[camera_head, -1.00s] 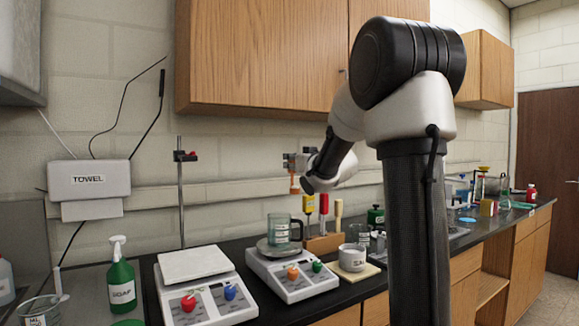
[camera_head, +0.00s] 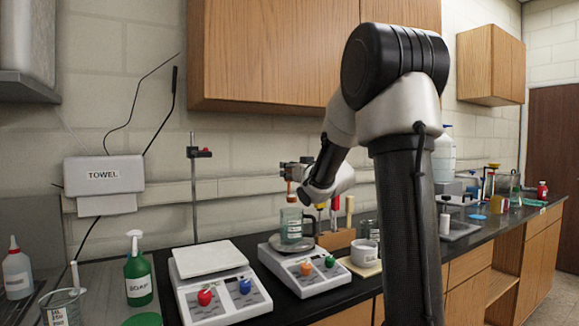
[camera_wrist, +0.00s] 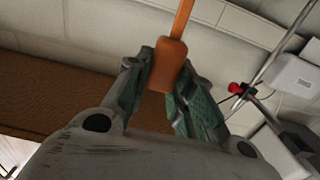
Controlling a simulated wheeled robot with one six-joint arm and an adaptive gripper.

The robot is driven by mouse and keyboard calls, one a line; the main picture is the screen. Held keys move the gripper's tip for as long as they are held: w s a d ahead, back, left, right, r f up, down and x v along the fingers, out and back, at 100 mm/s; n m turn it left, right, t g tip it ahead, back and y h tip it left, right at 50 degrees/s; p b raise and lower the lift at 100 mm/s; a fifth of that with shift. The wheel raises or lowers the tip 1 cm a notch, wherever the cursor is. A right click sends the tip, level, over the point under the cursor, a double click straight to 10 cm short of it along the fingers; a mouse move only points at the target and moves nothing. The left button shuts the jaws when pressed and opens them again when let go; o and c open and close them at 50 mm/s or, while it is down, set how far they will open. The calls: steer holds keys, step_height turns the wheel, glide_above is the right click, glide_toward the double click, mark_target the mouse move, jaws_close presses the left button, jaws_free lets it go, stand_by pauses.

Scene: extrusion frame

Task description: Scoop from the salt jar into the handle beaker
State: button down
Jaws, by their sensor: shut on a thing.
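My gripper (camera_head: 293,171) is shut on a scoop. Its orange-brown handle (camera_wrist: 168,65) sits between the green finger pads in the wrist view, and it also shows below the gripper (camera_head: 291,188) in the head view. The scoop's lower end is hard to make out. The handle beaker (camera_head: 291,230) is clear greenish glass with a label and stands upright on a balance, with the scoop over it. The white salt jar (camera_head: 367,256) stands to the right on a tan pad; its contents are hidden.
The balance under the beaker (camera_head: 305,281) has orange and green knobs. A second balance (camera_head: 211,259) stands to its left. A wooden block with coloured handles (camera_head: 336,239) stands behind. A stand rod (camera_head: 194,190) and soap bottle (camera_head: 138,275) are farther left.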

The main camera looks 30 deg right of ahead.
steer(key=shift+f, duration=0.2)
steer(key=a+f+n, duration=0.7)
steer(key=a+n, duration=0.2)
steer(key=n, duration=0.6)
steer(key=shift+s+a+n, duration=0.2)
steer(key=shift+a+n, duration=0.1)
steer(key=shift+n, duration=0.1)
steer(key=shift+r, duration=0.15)
stand_by(0.4)
